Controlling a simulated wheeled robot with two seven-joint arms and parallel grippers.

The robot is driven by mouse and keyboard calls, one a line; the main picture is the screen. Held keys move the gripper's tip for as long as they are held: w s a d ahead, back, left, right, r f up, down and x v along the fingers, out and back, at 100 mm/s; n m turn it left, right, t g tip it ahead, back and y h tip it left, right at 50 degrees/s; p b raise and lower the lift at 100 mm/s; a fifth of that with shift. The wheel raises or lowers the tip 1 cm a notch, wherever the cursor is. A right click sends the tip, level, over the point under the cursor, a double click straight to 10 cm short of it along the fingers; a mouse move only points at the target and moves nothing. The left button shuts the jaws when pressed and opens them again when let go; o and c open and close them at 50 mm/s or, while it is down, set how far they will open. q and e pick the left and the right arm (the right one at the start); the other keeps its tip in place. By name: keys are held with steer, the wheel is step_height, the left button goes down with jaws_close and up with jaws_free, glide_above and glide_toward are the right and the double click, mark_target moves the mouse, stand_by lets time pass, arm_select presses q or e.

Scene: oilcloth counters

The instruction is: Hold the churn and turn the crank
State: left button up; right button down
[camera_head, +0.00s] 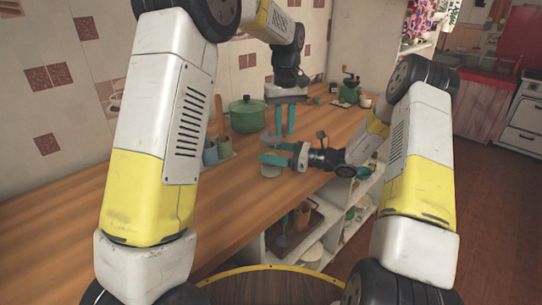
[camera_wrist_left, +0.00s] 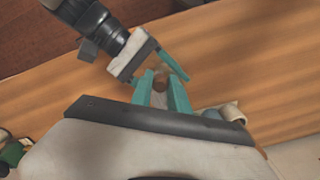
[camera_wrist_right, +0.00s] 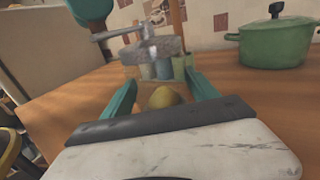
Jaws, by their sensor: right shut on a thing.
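The churn (camera_head: 270,171) is a clear jar with a grey metal lid and crank. It stands on the wooden counter, with something yellowish inside in the right wrist view (camera_wrist_right: 163,97). My right gripper (camera_head: 265,160) comes in from the right, level, with its teal fingers shut around the jar; it also shows in the right wrist view (camera_wrist_right: 162,95). My left gripper (camera_head: 285,132) points down above the churn, fingers apart. In the left wrist view a brown knob (camera_wrist_left: 160,74) shows near the left fingertips (camera_wrist_left: 160,80); I cannot tell if they touch it.
A green lidded pot (camera_head: 247,116) stands behind the churn. Cups (camera_head: 211,154) with upright utensils stand left of it by the wall. A grinder (camera_head: 349,90) is farther back. Open shelves (camera_head: 318,250) with dishes lie below the counter edge. The counter's front left is clear.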

arm_select(q)
steer(key=o, duration=0.3)
steer(key=shift+r, duration=0.1)
steer(key=shift+r, duration=3.45)
